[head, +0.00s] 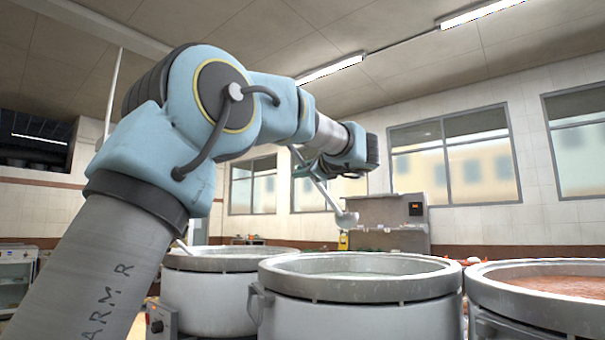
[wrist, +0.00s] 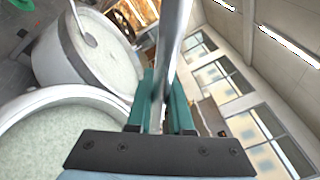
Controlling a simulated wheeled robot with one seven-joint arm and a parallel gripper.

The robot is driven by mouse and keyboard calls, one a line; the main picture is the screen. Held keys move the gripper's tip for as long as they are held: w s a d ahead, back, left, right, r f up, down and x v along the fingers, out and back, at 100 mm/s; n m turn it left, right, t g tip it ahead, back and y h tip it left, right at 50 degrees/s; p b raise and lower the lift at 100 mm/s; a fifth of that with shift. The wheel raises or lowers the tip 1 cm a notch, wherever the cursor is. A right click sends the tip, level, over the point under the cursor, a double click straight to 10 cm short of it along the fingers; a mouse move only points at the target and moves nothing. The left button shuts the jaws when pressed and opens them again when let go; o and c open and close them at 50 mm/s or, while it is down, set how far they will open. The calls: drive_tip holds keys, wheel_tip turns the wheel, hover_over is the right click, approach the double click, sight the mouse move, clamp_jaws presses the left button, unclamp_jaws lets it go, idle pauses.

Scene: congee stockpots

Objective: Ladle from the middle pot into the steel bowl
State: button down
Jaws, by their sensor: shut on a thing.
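My gripper (wrist: 165,100) is shut on the steel handle of a ladle (wrist: 172,45). In the head view the ladle's cup (head: 347,219) hangs at the lower end of its slanting handle, above the level of the pot rims; whether it holds anything cannot be told. The middle pot (head: 360,303) is a wide grey pot with pale congee inside. The near pot in the wrist view (wrist: 22,108), also with pale contents, seems to be this one. I cannot make out the steel bowl in either view.
A left pot (head: 208,300) holds another ladle, whose handle (head: 184,246) leans on its rim. A right pot (head: 540,312) holds reddish-brown contents. A grey machine (head: 388,211) stands by the back wall. The air above the pots is free apart from my arm.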

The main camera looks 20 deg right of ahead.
drive_tip(key=shift+a, duration=0.2)
drive_tip(key=a+n+g+y+b, duration=0.3)
drive_tip(key=a+n+y+b, duration=0.25)
drive_tip(key=a, duration=3.95)
wheel_tip(320, 180, down, 33)
drive_tip(key=b, duration=2.2)
drive_tip(key=shift+w+a+r+m+y+b, duration=0.15)
drive_tip(key=shift+a+r+m+y+b, duration=0.05)
drive_tip(key=shift+a+m+y+b, duration=0.2)
drive_tip(key=shift+b, duration=0.45)
